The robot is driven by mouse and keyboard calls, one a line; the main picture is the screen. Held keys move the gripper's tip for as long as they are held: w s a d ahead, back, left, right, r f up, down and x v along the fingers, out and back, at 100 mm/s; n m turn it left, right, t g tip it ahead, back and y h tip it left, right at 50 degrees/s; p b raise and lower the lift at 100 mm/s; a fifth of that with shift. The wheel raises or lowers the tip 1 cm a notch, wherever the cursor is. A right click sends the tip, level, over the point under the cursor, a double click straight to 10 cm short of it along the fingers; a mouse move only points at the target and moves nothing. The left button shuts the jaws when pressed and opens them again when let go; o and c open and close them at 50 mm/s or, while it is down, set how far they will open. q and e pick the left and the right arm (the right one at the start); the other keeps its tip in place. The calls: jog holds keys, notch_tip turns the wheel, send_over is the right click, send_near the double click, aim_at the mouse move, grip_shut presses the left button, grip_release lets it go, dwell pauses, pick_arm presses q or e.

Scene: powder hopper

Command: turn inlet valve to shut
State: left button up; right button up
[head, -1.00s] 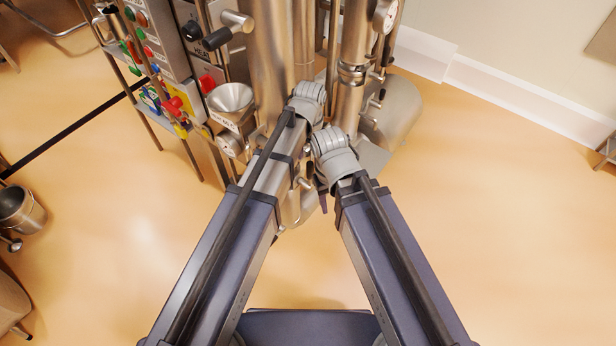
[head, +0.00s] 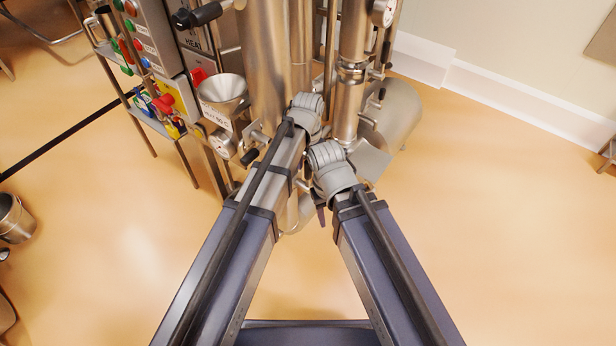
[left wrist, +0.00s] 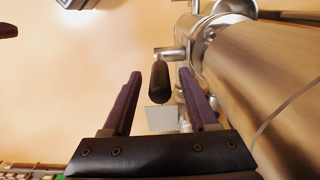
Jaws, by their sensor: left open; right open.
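A valve with a black lever handle (left wrist: 160,84) on a steel stem shows in the left wrist view, beside a large steel pipe. My left gripper (left wrist: 160,73) is open, with its two purple fingers on either side of the handle in the picture. The handle looks apart from both fingers; its depth between them is unclear. In the head view my left arm hides the left fingers. There, one purple finger of my right gripper (head: 321,214) shows below the right wrist; the rest is hidden. I cannot tell which valve in the head view is the inlet valve.
A steel funnel (head: 222,94) with a label stands left of my left wrist, and a small black handle (head: 250,157) sits below it. A control panel (head: 150,40) is at the upper left. Vertical steel pipes (head: 350,90) crowd both wrists.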

pick_arm(q)
jog(key=shift+f+b, duration=0.5)
jog(key=shift+f, duration=0.45)
jog(key=shift+c, duration=0.2)
grip_shut()
dwell(0.5)
